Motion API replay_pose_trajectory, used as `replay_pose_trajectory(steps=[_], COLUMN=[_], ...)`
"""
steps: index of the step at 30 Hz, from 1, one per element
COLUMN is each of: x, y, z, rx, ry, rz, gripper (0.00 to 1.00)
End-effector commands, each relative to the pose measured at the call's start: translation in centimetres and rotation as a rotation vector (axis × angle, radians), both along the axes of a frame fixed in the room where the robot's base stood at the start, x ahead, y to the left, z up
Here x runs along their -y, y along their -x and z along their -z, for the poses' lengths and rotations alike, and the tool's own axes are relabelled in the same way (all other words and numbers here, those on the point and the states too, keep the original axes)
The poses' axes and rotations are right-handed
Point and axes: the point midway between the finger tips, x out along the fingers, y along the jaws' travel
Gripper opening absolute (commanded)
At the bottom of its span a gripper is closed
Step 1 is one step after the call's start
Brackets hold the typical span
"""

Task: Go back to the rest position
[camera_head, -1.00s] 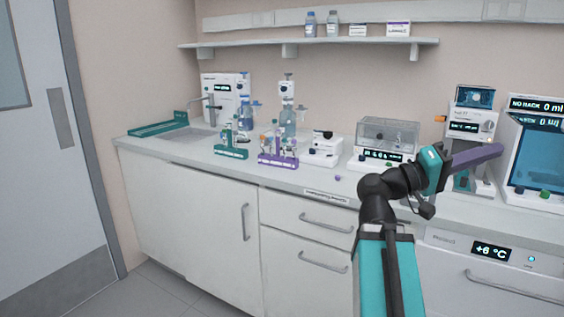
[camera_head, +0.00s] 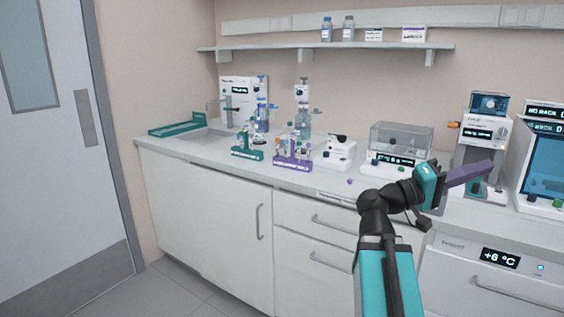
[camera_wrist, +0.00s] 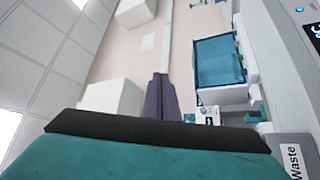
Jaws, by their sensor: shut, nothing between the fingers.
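My gripper (camera_head: 482,172) is at the right in the head view, with its purple fingers pointing right and slightly up. The fingers are shut with nothing between them. It is raised in front of the counter and overlaps the machines at the back right in the picture. In the wrist view my gripper (camera_wrist: 161,90) shows as closed purple fingers, with room wall and a blue-windowed machine (camera_wrist: 217,62) beyond.
The counter (camera_head: 205,150) holds a green rack (camera_head: 246,154), a purple rack (camera_head: 292,163) with tubes, and a clear-lidded device (camera_head: 400,145). A small purple item (camera_head: 349,182) lies near the front edge. A shelf (camera_head: 370,47) with bottles hangs above. The floor (camera_head: 170,287) at left is clear.

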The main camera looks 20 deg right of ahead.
Motion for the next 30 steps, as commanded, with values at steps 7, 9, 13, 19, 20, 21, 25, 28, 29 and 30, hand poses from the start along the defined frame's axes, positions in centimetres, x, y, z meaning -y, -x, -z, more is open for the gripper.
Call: replay_pose_trajectory(steps=[7, 9, 13, 19, 20, 21, 25, 28, 29, 30], x=[-0.8, -1.1, -1.6, -2.6, -2.8, -3.0, -3.9, -4.7, -4.9, -5.3], y=[-4.2, -5.4, -7.4, -10.1, -10.4, -10.9, -12.1, -12.8, -13.0, -13.2], z=[3.6, 5.1, 8.1, 13.3, 14.1, 15.2, 18.9, 21.9, 22.8, 24.0], rx=[-0.087, -0.111, -0.153, -0.212, -0.222, -0.233, -0.272, -0.3, -0.31, -0.321], ry=[-0.046, -0.065, -0.112, -0.196, -0.211, -0.23, -0.293, -0.346, -0.362, -0.385], rz=[-0.048, -0.065, -0.096, -0.147, -0.154, -0.163, -0.193, -0.213, -0.219, -0.227], gripper=[0.0, 0.0, 0.0, 0.0, 0.0, 0.0, 0.0, 0.0, 0.0, 0.0])
